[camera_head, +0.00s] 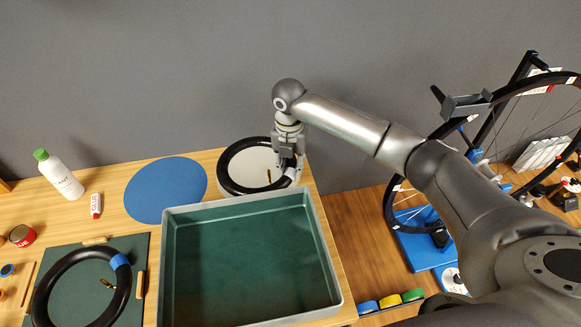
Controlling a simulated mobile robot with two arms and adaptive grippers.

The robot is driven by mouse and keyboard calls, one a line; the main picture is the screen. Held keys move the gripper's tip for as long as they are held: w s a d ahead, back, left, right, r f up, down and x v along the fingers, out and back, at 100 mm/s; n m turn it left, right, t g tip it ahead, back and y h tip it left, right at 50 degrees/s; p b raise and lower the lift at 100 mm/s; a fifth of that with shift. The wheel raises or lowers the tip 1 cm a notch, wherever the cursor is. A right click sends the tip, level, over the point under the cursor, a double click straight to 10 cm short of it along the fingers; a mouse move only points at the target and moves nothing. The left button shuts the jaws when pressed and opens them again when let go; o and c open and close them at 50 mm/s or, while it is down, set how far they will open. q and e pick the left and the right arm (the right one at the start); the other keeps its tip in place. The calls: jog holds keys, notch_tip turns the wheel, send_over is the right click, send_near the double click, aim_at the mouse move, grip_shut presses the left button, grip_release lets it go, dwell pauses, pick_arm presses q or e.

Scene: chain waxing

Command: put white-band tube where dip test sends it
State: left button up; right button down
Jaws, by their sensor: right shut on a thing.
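A black inner tube with a white band (228,160) lies over a pale round mat (252,168) at the back right of the bench. A brass-coloured valve shows inside its ring. My right gripper (289,172) reaches down from above and is shut on this tube at its right side, by the white band. The gripper partly hides the band. A second black tube with a blue band (120,261) lies on a dark green mat (66,256) at the left front. A grey-rimmed basin (333,262) with a green interior stands between them. My left gripper is not in view.
A blue round mat (166,190) lies empty behind the basin. A white bottle with a green cap (66,182), a small glue tube (95,205) and a red tin (22,236) stand at the left. A bicycle wheel (497,150) stands right of the bench.

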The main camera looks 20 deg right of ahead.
jog(key=shift+f, duration=0.65)
jog(key=shift+w+f+p, duration=0.1)
jog(key=shift+w+p, duration=0.1)
jog(key=shift+p, duration=0.3)
jog(key=shift+d+f, duration=0.1)
jog(key=shift+f, duration=0.15)
jog(key=c, duration=1.2)
grip_release()
jog(key=shift+o, duration=0.2)
